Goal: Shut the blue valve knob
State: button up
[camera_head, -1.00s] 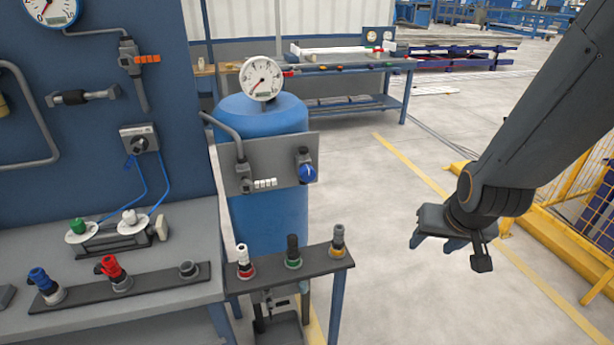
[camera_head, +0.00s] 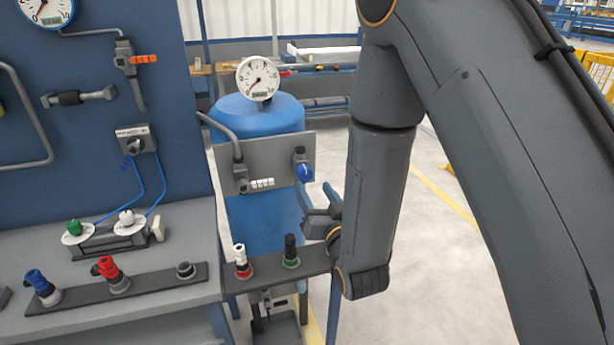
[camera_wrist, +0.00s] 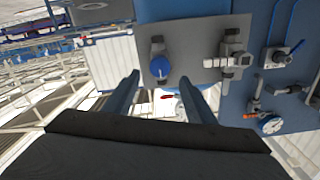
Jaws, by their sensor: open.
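The blue valve knob (camera_head: 304,172) sits on the right end of a grey panel (camera_head: 265,163) in front of a blue tank. In the wrist view the knob (camera_wrist: 160,67) shows on the panel, just beyond and between the lines of my fingers. My gripper (camera_head: 331,202) is open and empty, a little below and to the right of the knob, apart from it. In the wrist view its two fingers (camera_wrist: 157,90) are spread wide. My arm hides part of the right side of the stand.
A round gauge (camera_head: 258,78) stands on top of the blue tank (camera_head: 262,215). A narrow shelf (camera_head: 266,270) below the panel holds upright fittings. A workbench (camera_head: 185,225) with red and blue valves is at left. Open floor lies to the right.

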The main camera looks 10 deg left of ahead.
aim_at(306, 175)
jog(key=shift+p+x, duration=1.05)
jog(key=shift+x, duration=2.45)
jog(key=c, duration=1)
